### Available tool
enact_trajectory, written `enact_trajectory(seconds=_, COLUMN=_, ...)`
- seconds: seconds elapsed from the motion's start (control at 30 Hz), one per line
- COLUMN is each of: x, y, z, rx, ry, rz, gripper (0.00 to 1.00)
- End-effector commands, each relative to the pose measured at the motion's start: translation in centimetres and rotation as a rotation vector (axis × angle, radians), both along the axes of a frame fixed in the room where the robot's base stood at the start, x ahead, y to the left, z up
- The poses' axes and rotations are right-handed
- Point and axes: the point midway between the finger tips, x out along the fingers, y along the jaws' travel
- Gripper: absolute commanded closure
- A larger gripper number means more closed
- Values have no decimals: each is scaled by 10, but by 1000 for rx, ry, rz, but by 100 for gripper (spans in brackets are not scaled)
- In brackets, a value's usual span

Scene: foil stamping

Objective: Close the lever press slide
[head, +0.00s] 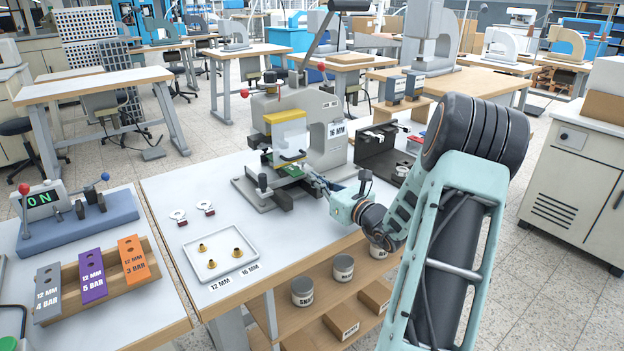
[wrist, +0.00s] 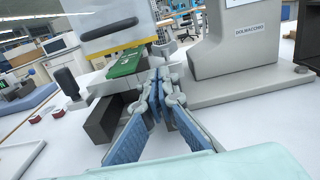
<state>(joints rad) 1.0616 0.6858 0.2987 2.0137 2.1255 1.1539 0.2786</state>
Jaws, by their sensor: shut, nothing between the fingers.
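My gripper (head: 308,178) is shut and empty at the slide's right side. In the wrist view its fingertips (wrist: 157,80) are close beside the green plate; contact is unclear.
A black angled fixture (head: 376,150) stands to the right. The tabletop left of the press is mostly clear.

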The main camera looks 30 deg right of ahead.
Motion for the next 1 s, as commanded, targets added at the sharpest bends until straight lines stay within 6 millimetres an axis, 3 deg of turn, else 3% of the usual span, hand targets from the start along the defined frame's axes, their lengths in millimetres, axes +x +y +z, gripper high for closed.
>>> enact_trajectory(seconds=0.1, x=-4, y=-5, z=0, rx=1, ry=1, rz=2, gripper=100)
enact_trajectory(seconds=0.3, x=-55, y=-10, z=1, rx=2, ry=3, rz=-1, gripper=100)
enact_trajectory(seconds=0.5, x=-89, y=-13, z=0, rx=1, ry=3, rz=0, gripper=100)
enact_trajectory(seconds=0.87, x=-104, y=-13, z=-1, rx=1, ry=2, rz=3, gripper=100)
enact_trajectory(seconds=1.0, x=-98, y=3, z=1, rx=-56, ry=21, rz=56, gripper=100)
